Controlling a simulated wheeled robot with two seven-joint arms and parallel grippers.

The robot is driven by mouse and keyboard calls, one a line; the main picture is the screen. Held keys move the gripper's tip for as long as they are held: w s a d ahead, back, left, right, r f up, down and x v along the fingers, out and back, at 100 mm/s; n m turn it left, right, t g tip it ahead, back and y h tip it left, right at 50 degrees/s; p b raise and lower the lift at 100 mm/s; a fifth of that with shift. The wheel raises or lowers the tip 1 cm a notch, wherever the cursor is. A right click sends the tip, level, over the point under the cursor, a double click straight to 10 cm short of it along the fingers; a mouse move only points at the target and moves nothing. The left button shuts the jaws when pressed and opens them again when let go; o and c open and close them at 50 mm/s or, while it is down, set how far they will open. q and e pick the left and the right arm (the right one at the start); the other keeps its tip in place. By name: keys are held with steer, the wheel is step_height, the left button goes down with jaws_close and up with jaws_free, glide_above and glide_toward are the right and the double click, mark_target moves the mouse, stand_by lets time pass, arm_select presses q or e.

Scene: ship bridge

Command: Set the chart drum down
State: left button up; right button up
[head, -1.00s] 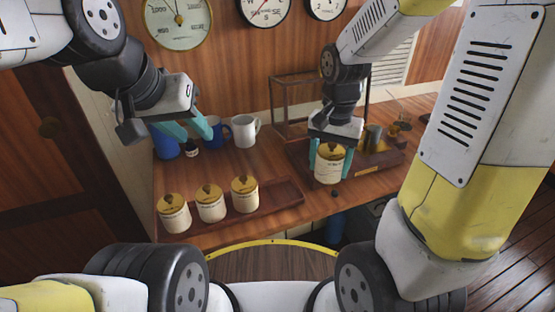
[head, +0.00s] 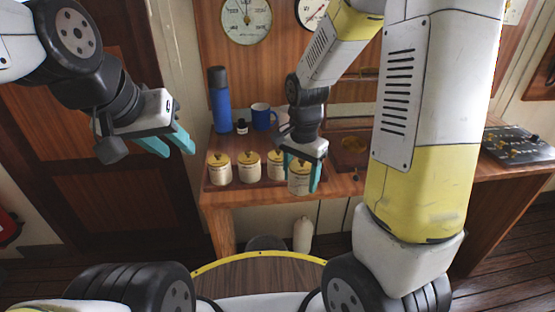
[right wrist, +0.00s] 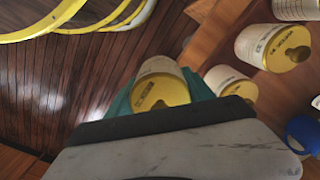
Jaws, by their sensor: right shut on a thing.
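My right gripper (head: 302,185) is shut on a cream chart drum (head: 299,179) with a yellow lid, held upright at the right end of a row of similar drums. In the right wrist view the held drum (right wrist: 160,88) sits between the teal fingers, with floor planks to its left and the table to its right. The head view does not clearly show whether its base touches anything. Three similar drums (head: 249,166) stand in a wooden tray (head: 234,184) on the table. My left gripper (head: 178,146) is open and empty, left of the table.
A wooden stand (head: 349,150) is to the right of the held drum. A control panel (head: 519,144) is at the far right.

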steer(key=w+d, duration=0.1)
steer(key=w, duration=0.3)
steer(key=w+d, duration=0.2)
steer(key=w, duration=0.2)
steer(key=w+d+f, duration=0.1)
steer(key=w, duration=0.3)
steer(key=shift+d+f, duration=0.1)
steer(key=shift+d, duration=0.2)
steer(key=shift+w+d+f, duration=0.1)
steer(key=shift+w+f, duration=0.15)
steer(key=shift+f, duration=1.55)
steer(key=o, duration=1.3)
steer(key=shift+f, duration=0.15)
